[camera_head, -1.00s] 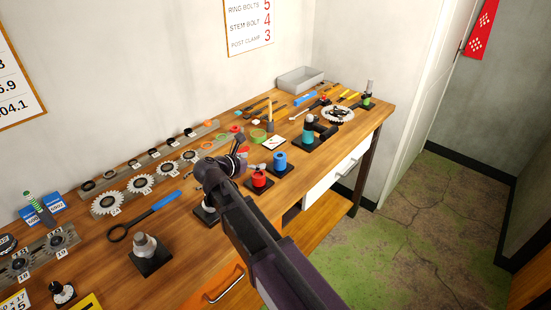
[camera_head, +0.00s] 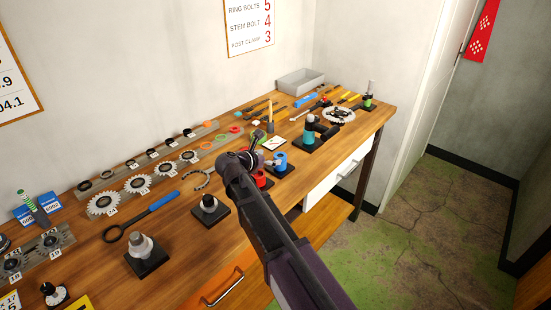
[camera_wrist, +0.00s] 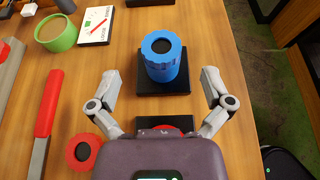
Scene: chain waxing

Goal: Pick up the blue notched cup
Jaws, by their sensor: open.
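The blue notched cup (camera_head: 279,160) stands upright on a small black base on the workbench. In the wrist view the blue cup (camera_wrist: 162,57) is ahead of my gripper (camera_wrist: 160,82), roughly centred between the open fingers. The fingers are spread to either side, nearer the camera than the cup, and hold nothing. In the head view my arm covers most of my gripper (camera_head: 258,150), which is just left of the cup. The lower part of the cup is partly hidden by the gripper there.
A red cup (camera_head: 262,180) on its own black base is close beside the blue one, partly under my gripper in the wrist view. A red ring (camera_wrist: 82,151), a green roll (camera_wrist: 55,33) and a white card (camera_wrist: 97,25) lie to the left. The bench edge is to the right.

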